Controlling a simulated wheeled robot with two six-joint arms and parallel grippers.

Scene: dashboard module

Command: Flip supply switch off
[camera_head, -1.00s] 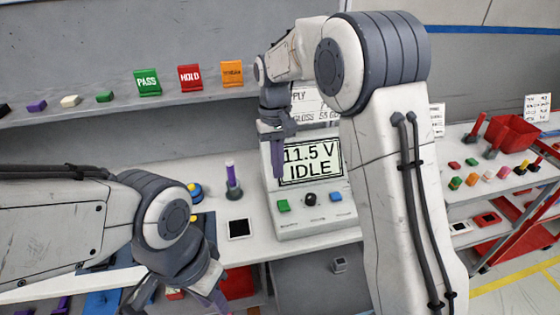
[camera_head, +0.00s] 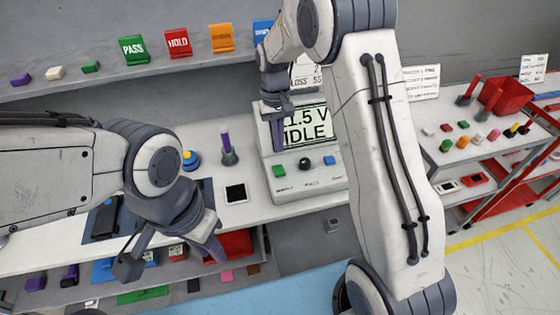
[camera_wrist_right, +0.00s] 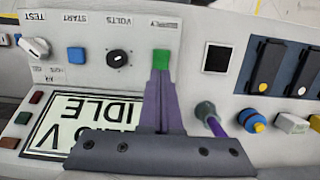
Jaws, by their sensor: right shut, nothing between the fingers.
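The supply switch is a green piece (camera_head: 279,171) on the front panel of the grey power unit (camera_head: 318,184). In the right wrist view the green switch (camera_wrist_right: 161,58) sits by the upside-down SUPPLY label. My right gripper (camera_head: 278,147) is shut and empty, its fingertips just above and behind the switch in the head view. In the wrist view the shut fingers (camera_wrist_right: 160,75) line up with the switch; contact cannot be told. The display (camera_wrist_right: 80,125) reads IDLE, its voltage partly hidden. My left gripper (camera_head: 172,255) is open and empty at the bench's front edge.
A black VOLTS knob (camera_wrist_right: 119,60) and a blue START button (camera_wrist_right: 76,54) sit beside the switch. A purple-handled tool (camera_head: 228,148) stands left of the unit. A black square (camera_head: 236,193) lies on the bench. A red bin (camera_head: 505,97) stands at right.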

